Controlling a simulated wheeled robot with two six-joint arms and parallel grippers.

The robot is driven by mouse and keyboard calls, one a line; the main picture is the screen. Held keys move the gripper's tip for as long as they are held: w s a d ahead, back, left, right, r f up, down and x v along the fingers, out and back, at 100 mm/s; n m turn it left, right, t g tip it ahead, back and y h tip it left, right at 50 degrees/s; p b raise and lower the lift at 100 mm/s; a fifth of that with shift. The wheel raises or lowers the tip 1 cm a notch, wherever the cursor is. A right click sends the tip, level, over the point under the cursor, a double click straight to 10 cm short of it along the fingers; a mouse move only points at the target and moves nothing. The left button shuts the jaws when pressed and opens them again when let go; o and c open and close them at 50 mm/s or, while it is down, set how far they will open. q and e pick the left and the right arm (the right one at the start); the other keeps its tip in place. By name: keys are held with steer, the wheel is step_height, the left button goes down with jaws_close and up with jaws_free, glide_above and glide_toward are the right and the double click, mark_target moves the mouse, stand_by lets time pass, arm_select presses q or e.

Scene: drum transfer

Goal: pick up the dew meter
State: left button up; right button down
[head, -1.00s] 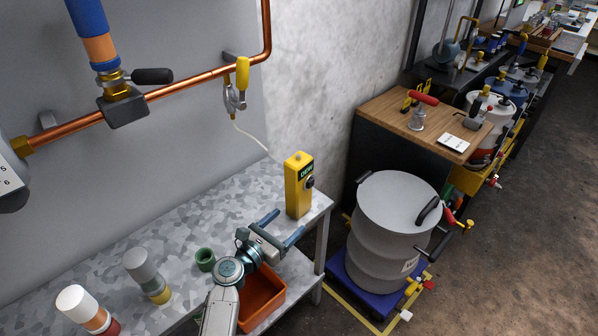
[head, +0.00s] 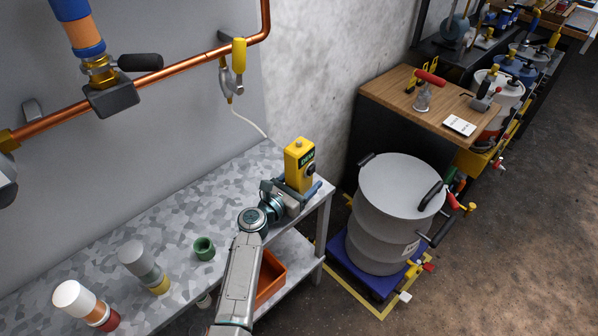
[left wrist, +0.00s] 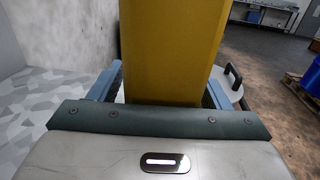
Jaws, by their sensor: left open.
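The dew meter (head: 299,160) is a yellow upright box with a green display and a dark round knob. It stands on the mottled grey bench (head: 190,220) near its right end. My left gripper (head: 297,187) is open around its lower part, one finger on each side. In the left wrist view the meter's yellow body (left wrist: 172,50) fills the space between the blue fingers (left wrist: 160,88). A gap shows beside the left finger; whether the right finger touches it I cannot tell. My right gripper is not in view.
A pale cable (head: 248,124) runs from near the meter to a yellow-handled valve (head: 238,56) on the copper pipe. A green cup (head: 204,248) and capped cylinders (head: 140,262) stand on the bench. An orange bin (head: 270,275) is below. A grey drum (head: 385,225) stands to the right.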

mark_target(303, 154)
arm_select(q)
steer(key=shift+r, duration=0.1)
steer(key=c, duration=1.4)
steer(key=shift+o, duration=0.2)
steer(key=shift+w, duration=0.1)
step_height(303, 154, up, 9)
steer(key=p, duration=0.8)
steer(key=shift+p, duration=0.35)
steer(key=shift+r+p, duration=0.55)
steer(key=shift+p, duration=0.05)
steer(key=shift+f, duration=0.1)
